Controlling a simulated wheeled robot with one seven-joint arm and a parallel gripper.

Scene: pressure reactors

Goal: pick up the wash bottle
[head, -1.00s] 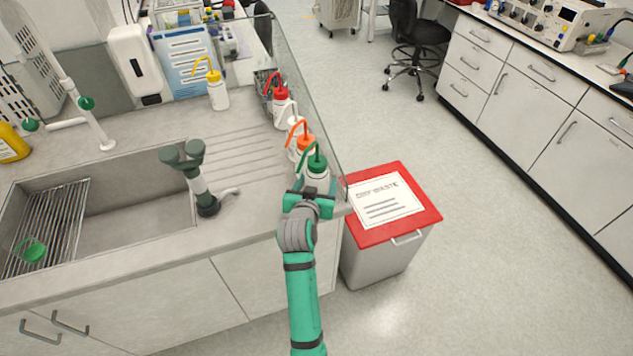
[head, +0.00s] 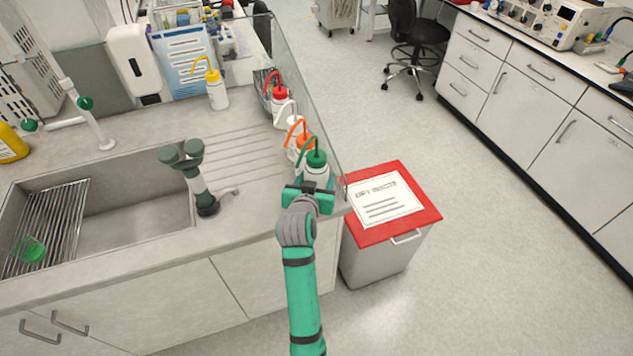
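A wash bottle with a green cap (head: 316,160) and white body stands upright at the front right corner of the counter. My gripper (head: 311,190) is at its near side, low on the body. The fingers are mostly hidden by the gripper's own body and the bottle, so I cannot tell whether they are closed on it. Behind it in a row stand an orange-capped wash bottle (head: 304,142), a white-capped one (head: 293,123) and a red-capped one (head: 280,94). A yellow-capped wash bottle (head: 217,96) stands apart, farther back to the left.
A clear glass panel (head: 306,92) runs along the counter's right edge, close beside the bottles. A sink (head: 125,205) with a grey-green tap (head: 200,190) lies to the left. A red-lidded waste bin (head: 420,208) stands on the floor at the right.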

